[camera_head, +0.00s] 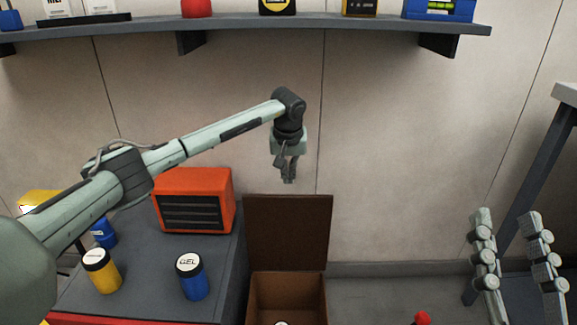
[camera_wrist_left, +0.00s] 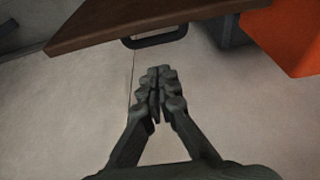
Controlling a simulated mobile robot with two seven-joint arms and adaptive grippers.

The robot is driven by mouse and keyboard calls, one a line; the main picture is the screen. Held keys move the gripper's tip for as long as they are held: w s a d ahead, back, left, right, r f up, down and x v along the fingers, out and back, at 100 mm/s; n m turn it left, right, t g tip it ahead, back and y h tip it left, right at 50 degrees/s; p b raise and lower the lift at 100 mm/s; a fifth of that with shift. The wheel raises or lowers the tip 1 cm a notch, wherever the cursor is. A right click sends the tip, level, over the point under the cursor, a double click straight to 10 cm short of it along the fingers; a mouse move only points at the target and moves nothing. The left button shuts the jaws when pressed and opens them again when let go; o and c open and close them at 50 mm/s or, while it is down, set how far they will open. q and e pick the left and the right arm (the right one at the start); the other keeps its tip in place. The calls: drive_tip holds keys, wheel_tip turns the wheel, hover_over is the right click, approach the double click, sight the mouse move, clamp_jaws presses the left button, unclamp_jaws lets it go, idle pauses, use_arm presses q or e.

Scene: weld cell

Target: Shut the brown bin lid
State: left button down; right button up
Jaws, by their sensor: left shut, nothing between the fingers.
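The brown bin (camera_head: 262,292) stands on the floor at the lower middle of the head view, open at the top. Its brown lid (camera_head: 288,232) stands upright at the back of the bin. My left gripper (camera_head: 288,180) is shut and empty, pointing down just above the lid's top edge in the head view. In the left wrist view, my shut fingers (camera_wrist_left: 156,76) are seen close up, with the lid (camera_wrist_left: 120,22) and its dark handle (camera_wrist_left: 155,41) beyond, apart from the fingertips.
A grey bench (camera_head: 130,295) left of the bin carries an orange heater-like box (camera_head: 195,198), a yellow jar (camera_head: 102,272) and a blue jar (camera_head: 192,278). A wall shelf (camera_head: 250,24) runs above. The floor right of the bin is mostly clear.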

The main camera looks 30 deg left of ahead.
use_arm(q)
drive_tip(key=shift+s+d+f, duration=0.25)
drive_tip(key=shift+s, duration=0.25)
drive_tip(key=shift+s+d+f, duration=0.2)
drive_tip(key=shift+s+d, duration=0.1)
drive_tip(key=shift+s, duration=0.25)
drive_tip(key=shift+s+d+f, duration=0.25)
drive_tip(key=shift+s, duration=0.25)
drive_tip(key=shift+s, duration=0.1)
